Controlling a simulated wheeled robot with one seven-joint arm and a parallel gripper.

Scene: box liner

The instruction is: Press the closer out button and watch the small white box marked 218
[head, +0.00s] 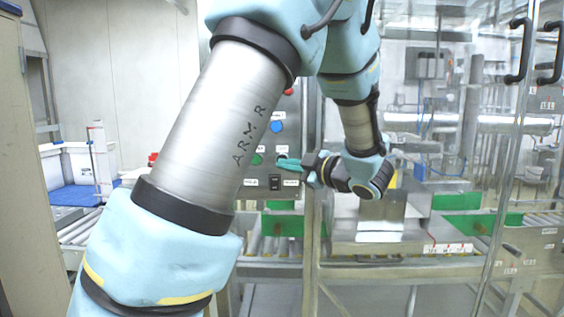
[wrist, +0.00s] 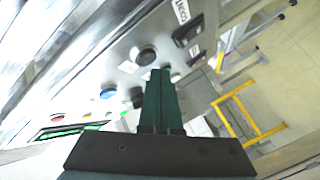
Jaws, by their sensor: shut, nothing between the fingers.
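My gripper (head: 282,163) has its teal fingers together, pointing left at the grey control panel (head: 267,200). In the wrist view the shut dark green fingers (wrist: 160,74) reach over the panel face, with their tips just below a round black button (wrist: 146,55). Whether they touch the panel I cannot tell. Another dark button (wrist: 137,97) is left of the fingers. The labels are too small to read, so I cannot tell which button is closer out. I cannot make out a small white box marked 218. My arm hides part of the panel in the head view.
A blue button (head: 277,127) and a green button (head: 256,159) are also on the panel. A roller conveyor (head: 285,246) runs below it. Clear doors with black handles (head: 518,50) stand at right. A blue and white bin (head: 75,195) is at left.

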